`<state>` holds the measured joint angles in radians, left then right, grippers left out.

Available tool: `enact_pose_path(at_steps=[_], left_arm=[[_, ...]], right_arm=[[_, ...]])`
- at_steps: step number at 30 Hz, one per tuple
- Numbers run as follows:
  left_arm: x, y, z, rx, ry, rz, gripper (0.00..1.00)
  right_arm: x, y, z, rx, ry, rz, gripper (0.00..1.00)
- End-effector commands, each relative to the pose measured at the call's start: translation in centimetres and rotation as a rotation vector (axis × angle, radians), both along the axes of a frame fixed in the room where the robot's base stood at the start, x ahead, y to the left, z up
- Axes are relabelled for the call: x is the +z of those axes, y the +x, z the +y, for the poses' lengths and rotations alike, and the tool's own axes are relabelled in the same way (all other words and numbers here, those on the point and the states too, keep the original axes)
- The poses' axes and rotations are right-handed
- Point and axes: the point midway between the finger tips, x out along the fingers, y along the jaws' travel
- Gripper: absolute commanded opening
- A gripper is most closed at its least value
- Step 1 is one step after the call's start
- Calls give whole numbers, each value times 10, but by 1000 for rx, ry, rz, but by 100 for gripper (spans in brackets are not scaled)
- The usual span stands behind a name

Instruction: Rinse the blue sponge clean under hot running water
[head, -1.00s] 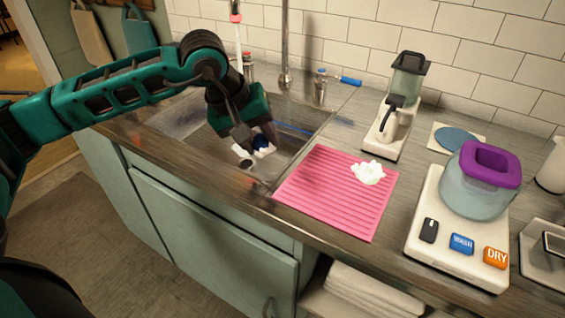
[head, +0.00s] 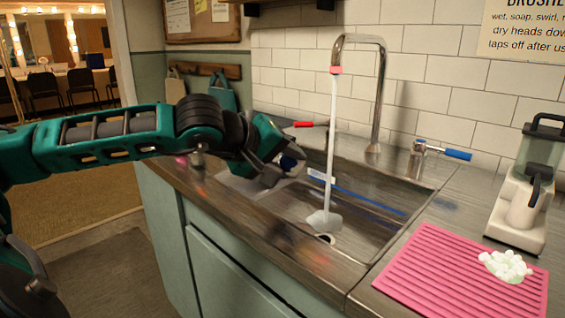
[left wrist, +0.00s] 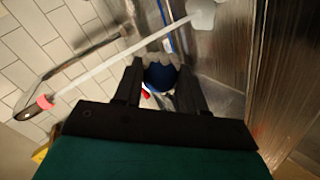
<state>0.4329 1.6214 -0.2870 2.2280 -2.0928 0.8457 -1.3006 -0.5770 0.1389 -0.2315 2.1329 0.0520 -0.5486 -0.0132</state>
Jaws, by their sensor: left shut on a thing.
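My left gripper (head: 279,170) is shut on the blue sponge (head: 290,162), over the left part of the sink (head: 280,208). In the left wrist view the dark blue sponge (left wrist: 160,76) sits between the fingers, with whitish foam along its far edge. The faucet (head: 381,90) runs a water stream (head: 331,130) into the sink. The gripper and sponge are left of the stream, apart from it. The red-handled tap (head: 305,124) is behind the gripper; the blue-handled tap (head: 450,153) is right of the faucet. My right gripper is out of view.
A pink ridged mat (head: 440,275) with a clump of white foam (head: 505,266) lies right of the sink. A white appliance (head: 520,205) stands behind it. A blue stick (head: 365,198) lies across the sink. The tiled wall bounds the back.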

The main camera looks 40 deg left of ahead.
Motion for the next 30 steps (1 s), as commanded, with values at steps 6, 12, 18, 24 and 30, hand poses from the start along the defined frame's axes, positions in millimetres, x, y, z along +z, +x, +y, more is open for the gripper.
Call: enact_pose_path(at_steps=[6,12,18,24,30], left_arm=[[2,19,-3,1,-7,3,12],[-3,39,-5,0,-4,4,12],[-8,59,-6,2,-4,4,12],[-13,78,-7,2,-2,3,12],[-20,98,-9,2,-2,2,12]], right_arm=[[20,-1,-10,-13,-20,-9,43],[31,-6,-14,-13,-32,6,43],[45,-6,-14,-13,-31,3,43],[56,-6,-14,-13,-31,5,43],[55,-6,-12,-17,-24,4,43]])
